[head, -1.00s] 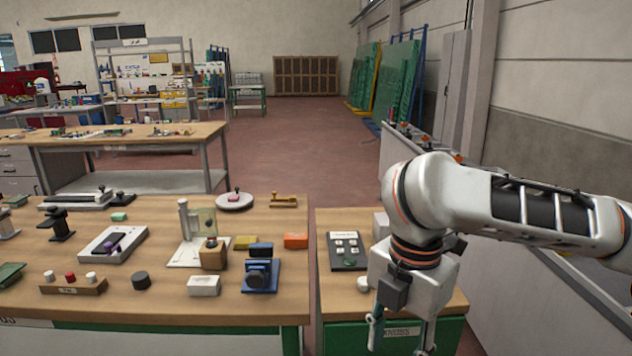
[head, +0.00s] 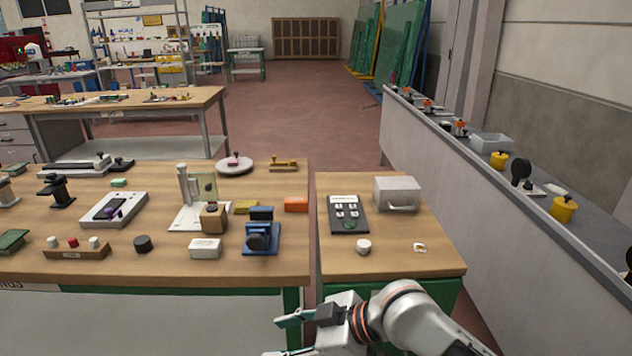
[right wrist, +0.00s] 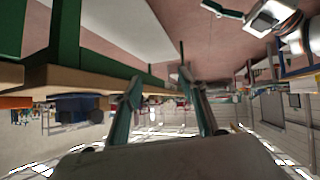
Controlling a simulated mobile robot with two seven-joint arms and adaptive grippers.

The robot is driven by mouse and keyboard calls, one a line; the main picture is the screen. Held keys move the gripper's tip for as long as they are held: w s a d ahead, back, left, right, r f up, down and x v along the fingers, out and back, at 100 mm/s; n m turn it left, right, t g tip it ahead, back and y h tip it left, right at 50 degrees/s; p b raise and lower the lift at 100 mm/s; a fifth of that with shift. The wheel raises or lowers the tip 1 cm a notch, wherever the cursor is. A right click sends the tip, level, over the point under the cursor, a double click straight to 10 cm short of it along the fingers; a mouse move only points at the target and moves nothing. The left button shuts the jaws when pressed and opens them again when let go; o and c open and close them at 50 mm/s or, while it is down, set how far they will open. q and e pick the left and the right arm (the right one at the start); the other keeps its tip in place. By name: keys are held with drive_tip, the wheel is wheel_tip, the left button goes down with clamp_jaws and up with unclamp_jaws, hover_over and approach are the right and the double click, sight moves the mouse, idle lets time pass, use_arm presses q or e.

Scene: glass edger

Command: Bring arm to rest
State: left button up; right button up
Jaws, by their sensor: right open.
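My right arm comes in at the bottom right of the head view, low in front of the smaller wooden table (head: 395,262). My right gripper (head: 284,335) points left, near the gap between the tables, and part of it is cut off by the bottom edge. In the right wrist view, which is upside down, its two teal fingers (right wrist: 160,80) are apart with nothing between them. A white and dark arm end with a teal finger (right wrist: 225,11) shows at that view's top right; it looks like my left gripper. Its opening cannot be made out.
The larger wooden table (head: 110,262) holds several tools and blocks. A long grey counter (head: 440,170) runs along the right. Red floor beyond is open.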

drive_tip(key=d+f+m+t+h, duration=0.3)
drive_tip(key=d+f+m+t, duration=0.3)
drive_tip(key=d+f+m, duration=0.5)
drive_tip(key=s+d+f+t+h, duration=0.1)
drive_tip(key=s+d+f+h, duration=0.3)
drive_tip(key=s+d+f, duration=0.8)
drive_tip(key=d+f, duration=0.2)
drive_tip(key=d, duration=0.1)
drive_tip(key=shift+d+m+t+h, duration=0.2)
drive_tip(key=shift+m+t+h, duration=0.1)
drive_tip(key=shift+m+h, duration=0.1)
drive_tip(key=shift+s+f, duration=0.1)
